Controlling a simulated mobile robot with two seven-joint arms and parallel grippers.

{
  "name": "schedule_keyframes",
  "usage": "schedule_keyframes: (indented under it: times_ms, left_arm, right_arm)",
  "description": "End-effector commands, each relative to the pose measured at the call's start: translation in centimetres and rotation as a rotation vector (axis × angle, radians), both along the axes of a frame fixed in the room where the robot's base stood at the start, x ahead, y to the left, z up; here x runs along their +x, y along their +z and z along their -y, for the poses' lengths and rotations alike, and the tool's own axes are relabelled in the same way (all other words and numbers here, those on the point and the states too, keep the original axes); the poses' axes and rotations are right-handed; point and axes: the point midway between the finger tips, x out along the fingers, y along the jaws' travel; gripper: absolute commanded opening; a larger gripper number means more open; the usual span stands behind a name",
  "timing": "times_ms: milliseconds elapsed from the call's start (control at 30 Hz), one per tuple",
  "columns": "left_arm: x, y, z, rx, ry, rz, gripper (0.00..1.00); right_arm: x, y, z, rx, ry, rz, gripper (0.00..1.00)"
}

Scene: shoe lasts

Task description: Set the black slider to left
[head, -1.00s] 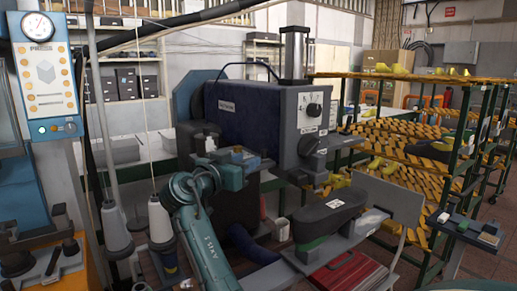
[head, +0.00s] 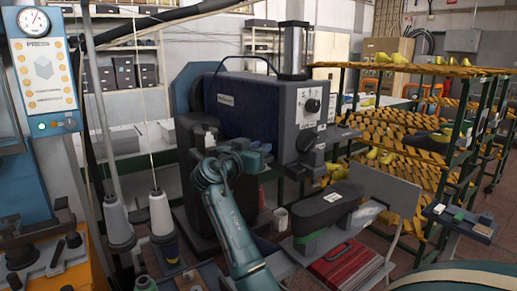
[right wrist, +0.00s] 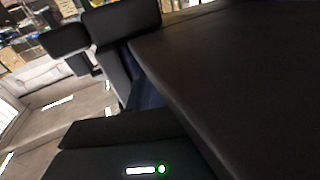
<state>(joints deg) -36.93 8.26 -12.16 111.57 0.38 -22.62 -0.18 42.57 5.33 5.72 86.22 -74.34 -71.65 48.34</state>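The dark blue machine (head: 250,105) stands in the middle of the head view. Its grey front end carries a white panel with a black control (head: 313,105), and a larger round black knob (head: 306,141) sits below it. I cannot tell for sure which part is the black slider, nor its setting. My right gripper (head: 255,157) is in front of the machine's lower side, left of these controls and apart from them. Its fingers are too small to read there. In the right wrist view a large dark surface fills the right side. My left gripper is not seen.
A black-topped arm (head: 328,203) with a green band juts out below the machine head. A red case (head: 345,263) lies beneath it. White thread cones (head: 161,214) stand at left. A rack of yellow slats (head: 400,165) stands at right, with a small tray (head: 470,226) nearer.

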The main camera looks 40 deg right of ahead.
Motion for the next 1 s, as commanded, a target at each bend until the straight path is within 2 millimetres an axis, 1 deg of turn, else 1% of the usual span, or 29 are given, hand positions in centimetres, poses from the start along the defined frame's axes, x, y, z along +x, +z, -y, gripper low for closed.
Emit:
schedule_keyframes:
  times_ms: [33, 267, 667, 767, 867, 900, 1000]
  left_arm:
    - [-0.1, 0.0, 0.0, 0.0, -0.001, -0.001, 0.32]
    - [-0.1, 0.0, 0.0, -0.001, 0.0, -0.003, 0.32]
    - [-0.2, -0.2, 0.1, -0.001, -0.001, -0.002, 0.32]
    - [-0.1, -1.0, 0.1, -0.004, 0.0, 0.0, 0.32]
    - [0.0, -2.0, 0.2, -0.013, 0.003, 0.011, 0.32]
    - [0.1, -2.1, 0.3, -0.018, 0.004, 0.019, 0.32]
    - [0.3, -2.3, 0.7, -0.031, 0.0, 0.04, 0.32]
  right_arm:
    - [0.0, 0.0, 0.0, 0.0, 0.0, 0.0, 0.18]
    - [0.0, 0.0, 0.0, 0.0, 0.0, 0.0, 0.0]
    - [0.0, -0.1, -0.3, 0.001, 0.001, 0.0, 0.0]
    - [0.3, -0.4, -1.6, 0.002, 0.003, 0.001, 0.0]
    - [0.6, -0.7, -4.2, 0.004, 0.005, 0.004, 0.0]
    - [0.8, -0.8, -5.4, 0.005, 0.007, 0.005, 0.0]
    - [1.1, -0.7, -8.3, 0.004, 0.006, 0.004, 0.0]
